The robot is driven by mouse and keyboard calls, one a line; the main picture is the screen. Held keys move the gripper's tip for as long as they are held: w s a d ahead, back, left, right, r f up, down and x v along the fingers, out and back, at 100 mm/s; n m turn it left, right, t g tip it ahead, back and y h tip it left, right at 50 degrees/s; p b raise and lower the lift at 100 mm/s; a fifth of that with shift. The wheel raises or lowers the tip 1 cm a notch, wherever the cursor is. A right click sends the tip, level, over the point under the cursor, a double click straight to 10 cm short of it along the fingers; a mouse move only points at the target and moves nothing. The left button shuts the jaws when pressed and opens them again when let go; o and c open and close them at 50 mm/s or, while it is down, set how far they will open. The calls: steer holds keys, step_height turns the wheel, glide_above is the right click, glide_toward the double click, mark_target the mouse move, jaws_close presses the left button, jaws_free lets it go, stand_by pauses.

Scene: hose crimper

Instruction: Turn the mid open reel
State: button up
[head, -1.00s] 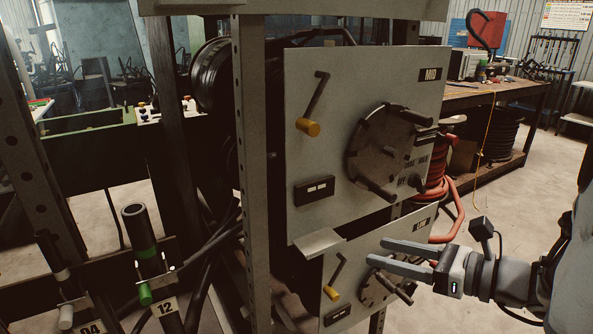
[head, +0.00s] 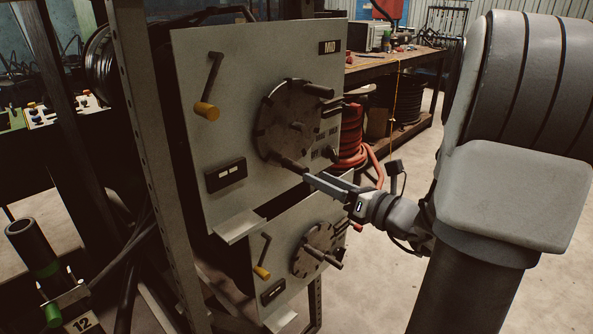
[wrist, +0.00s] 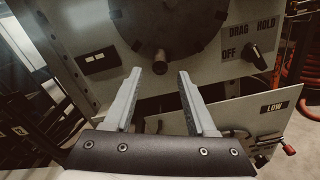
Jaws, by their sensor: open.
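The reel disc (head: 272,125) is a dark round plate on the upper grey panel (head: 235,65), marked MID, with pegs sticking out of it. Its lower peg (head: 288,162) points toward my gripper (head: 308,178). My gripper is open, with its fingertips close to that peg. In the wrist view, my gripper (wrist: 159,75) has its two fingers spread, with the peg end (wrist: 160,64) in the gap just beyond the tips. The disc (wrist: 165,25) fills the top of that view. I cannot tell whether a finger touches the peg.
A yellow-knobbed crank (head: 207,110) is left of the disc. A DRAG/HOLD/OFF selector (wrist: 258,57) sits right of it. A lower panel (head: 285,225), with its own reel and crank, hangs below. A steel post (head: 150,150) stands at left; red hose (head: 352,145) is behind.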

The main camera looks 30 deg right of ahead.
mark_target(297, 168)
steer(key=b+x, duration=0.1)
steer(key=x, duration=0.6)
steer(key=shift+w+a, duration=0.15)
steer(key=shift+w, duration=0.2)
jaws_close()
steer(key=shift+f, duration=0.1)
stand_by(0.9)
